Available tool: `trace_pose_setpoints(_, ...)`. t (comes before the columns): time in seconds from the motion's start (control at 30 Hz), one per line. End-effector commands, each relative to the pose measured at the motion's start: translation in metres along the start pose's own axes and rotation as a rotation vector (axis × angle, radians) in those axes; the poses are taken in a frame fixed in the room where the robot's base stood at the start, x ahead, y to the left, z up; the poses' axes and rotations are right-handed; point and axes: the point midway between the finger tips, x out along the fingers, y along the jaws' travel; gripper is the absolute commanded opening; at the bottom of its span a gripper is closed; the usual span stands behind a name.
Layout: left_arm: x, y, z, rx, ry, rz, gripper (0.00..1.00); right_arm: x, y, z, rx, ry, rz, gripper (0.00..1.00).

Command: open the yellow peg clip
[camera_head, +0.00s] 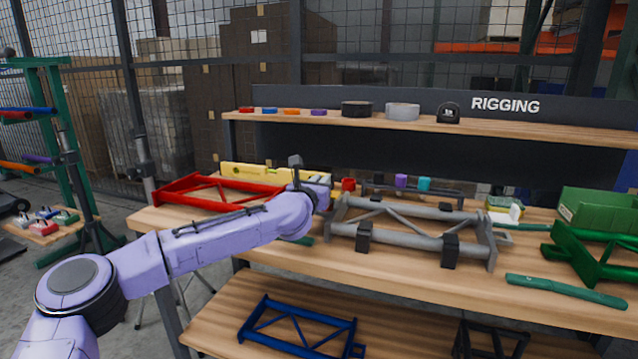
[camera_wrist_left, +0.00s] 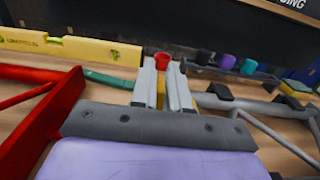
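The left gripper (camera_wrist_left: 161,75) shows in the left wrist view as two grey fingers with a narrow gap between them. A small yellow piece (camera_wrist_left: 161,92), possibly the yellow peg clip, shows in that gap. I cannot tell whether the fingers touch it. A red cup-like piece (camera_wrist_left: 161,61) is just beyond the fingertips. In the head view my left wrist is over the bench, between the red frame (camera_head: 215,191) and the grey frame (camera_head: 400,240). No yellow clip shows clearly there; the wrist may hide it. The right gripper is in neither view.
A yellow level (camera_head: 262,173) lies behind the red frame. Purple (camera_head: 401,181) and teal (camera_head: 424,184) pieces stand behind the grey frame. A green bar (camera_head: 565,291) and green bin (camera_head: 598,211) are at the right. The upper shelf (camera_head: 330,121) runs behind the bench.

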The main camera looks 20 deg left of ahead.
Motion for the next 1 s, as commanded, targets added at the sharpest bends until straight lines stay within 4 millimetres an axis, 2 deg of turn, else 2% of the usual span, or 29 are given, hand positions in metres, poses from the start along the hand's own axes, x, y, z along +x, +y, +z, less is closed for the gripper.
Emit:
trace_pose_setpoints(0.1,0.000,0.005,0.000,0.000,0.000,0.002,0.00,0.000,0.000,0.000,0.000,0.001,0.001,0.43)
trace_pose_setpoints(0.47,0.000,-0.002,0.005,0.076,-0.001,0.002,0.00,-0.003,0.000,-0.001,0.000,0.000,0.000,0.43)
trace_pose_setpoints(1.0,0.000,-0.024,0.024,0.537,-0.002,0.001,0.00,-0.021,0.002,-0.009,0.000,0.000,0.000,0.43)
